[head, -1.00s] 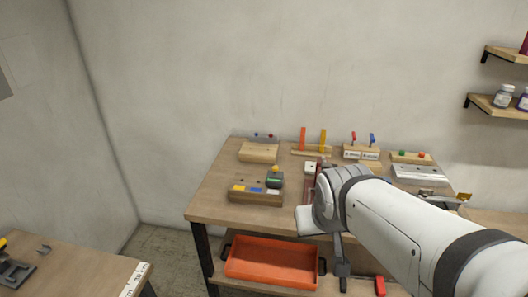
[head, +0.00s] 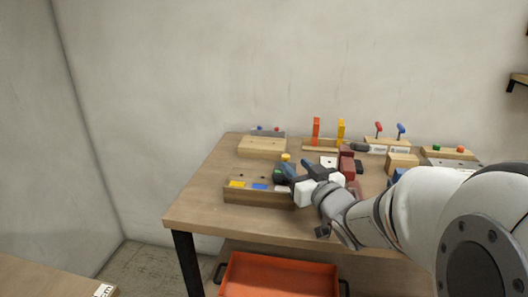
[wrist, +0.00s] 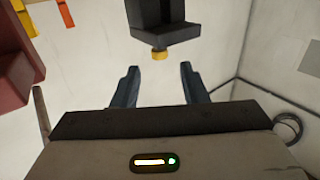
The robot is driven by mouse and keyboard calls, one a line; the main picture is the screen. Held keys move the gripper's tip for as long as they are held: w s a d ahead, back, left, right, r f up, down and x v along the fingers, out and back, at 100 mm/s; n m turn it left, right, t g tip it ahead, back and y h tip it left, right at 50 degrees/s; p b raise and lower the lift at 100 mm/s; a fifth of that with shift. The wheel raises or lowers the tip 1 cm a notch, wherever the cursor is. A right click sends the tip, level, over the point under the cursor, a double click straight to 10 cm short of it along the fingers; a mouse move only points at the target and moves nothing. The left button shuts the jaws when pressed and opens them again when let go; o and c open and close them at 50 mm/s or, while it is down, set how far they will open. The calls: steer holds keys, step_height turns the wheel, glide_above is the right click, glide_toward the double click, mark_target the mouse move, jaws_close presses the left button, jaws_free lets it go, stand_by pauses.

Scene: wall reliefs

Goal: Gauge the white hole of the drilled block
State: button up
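A brown wooden block (head: 256,196) with yellow, blue and white labels stands at the table's front left; small dark holes show on its top. The white label is at its right end, close to my gripper.
A dark red fixture (head: 347,166) stands just right of my gripper. A pale wooden block (head: 262,146) is behind. An orange tray (head: 280,277) is below.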

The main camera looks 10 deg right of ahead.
mark_target(288, 157)
steer(key=x, duration=0.6)
steer(key=shift+w, duration=0.3)
jaws_close()
